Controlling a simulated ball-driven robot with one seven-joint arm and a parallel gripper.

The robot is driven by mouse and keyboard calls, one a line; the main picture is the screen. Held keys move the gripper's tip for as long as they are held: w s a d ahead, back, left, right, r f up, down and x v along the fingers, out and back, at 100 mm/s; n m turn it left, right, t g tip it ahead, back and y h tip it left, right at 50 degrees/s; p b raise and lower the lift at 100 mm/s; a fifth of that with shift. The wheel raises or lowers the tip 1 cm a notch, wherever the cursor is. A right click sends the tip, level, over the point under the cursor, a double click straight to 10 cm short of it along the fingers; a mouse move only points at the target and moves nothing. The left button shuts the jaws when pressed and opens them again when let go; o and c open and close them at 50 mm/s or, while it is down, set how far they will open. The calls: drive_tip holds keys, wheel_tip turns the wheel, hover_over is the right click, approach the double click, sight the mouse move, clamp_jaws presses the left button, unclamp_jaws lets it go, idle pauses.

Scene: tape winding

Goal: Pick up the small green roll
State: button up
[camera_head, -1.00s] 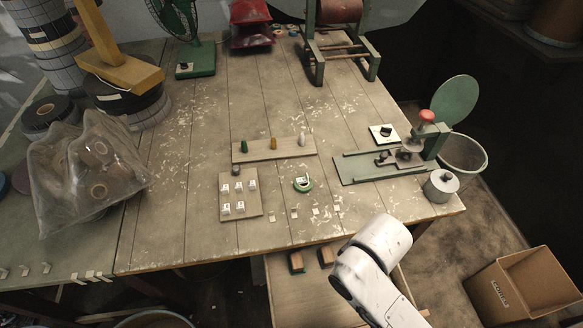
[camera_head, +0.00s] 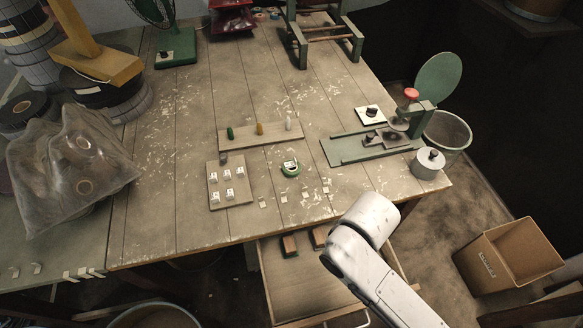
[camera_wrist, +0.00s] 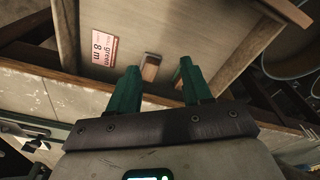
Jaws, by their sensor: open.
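A note (camera_wrist: 98,45) in the drawer reads "green 8 m". The roll does not show in the wrist view. In the head view my gripper is hidden and only my white arm shows.
A peg board (camera_head: 262,135) with green, orange and white pegs stands behind the roll. The label board (camera_head: 230,192) is at its left. A green fixture (camera_head: 372,145) is at its right. Blocks (camera_head: 289,246) lie in the open drawer. Small pale pieces lie in front of the roll.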

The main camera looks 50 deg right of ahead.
idle(0.3)
drive_tip(key=shift+o, duration=0.6)
drive_tip(key=o, duration=0.6)
drive_tip(key=w+d+m+h, duration=0.1)
drive_tip(key=w+d, duration=0.1)
drive_tip(key=d, duration=0.1)
drive_tip(key=w+d+m+b, duration=0.1)
drive_tip(key=w+d, duration=0.2)
drive_tip(key=w+d+r+h+b, duration=0.1)
drive_tip(key=w+d, duration=0.2)
drive_tip(key=shift+m+t+h, duration=0.3)
drive_tip(key=shift+m, duration=0.1)
drive_tip(key=shift+o, duration=0.4)
drive_tip(key=w+d+r+m+h+b, duration=0.1)
drive_tip(key=w+d+r+m+b, duration=0.2)
drive_tip(key=w+d+m, duration=0.3)
drive_tip(key=w+d+r, duration=0.1)
drive_tip(key=w+d, duration=0.2)
drive_tip(key=d, duration=0.1)
drive_tip(key=shift+r+h+b, duration=0.3)
drive_tip(key=shift+h+b, duration=0.1)
drive_tip(key=r+m+g+y+b, duration=0.1)
drive_tip(key=m+g+y+b, duration=0.1)
drive_tip(key=m+y+b, duration=0.35)
hover_over(292, 166)
drive_tip(key=shift+m+h, duration=0.45)
drive_tip(key=shift+f+p, duration=0.45)
drive_tip(key=shift+f, duration=4.65)
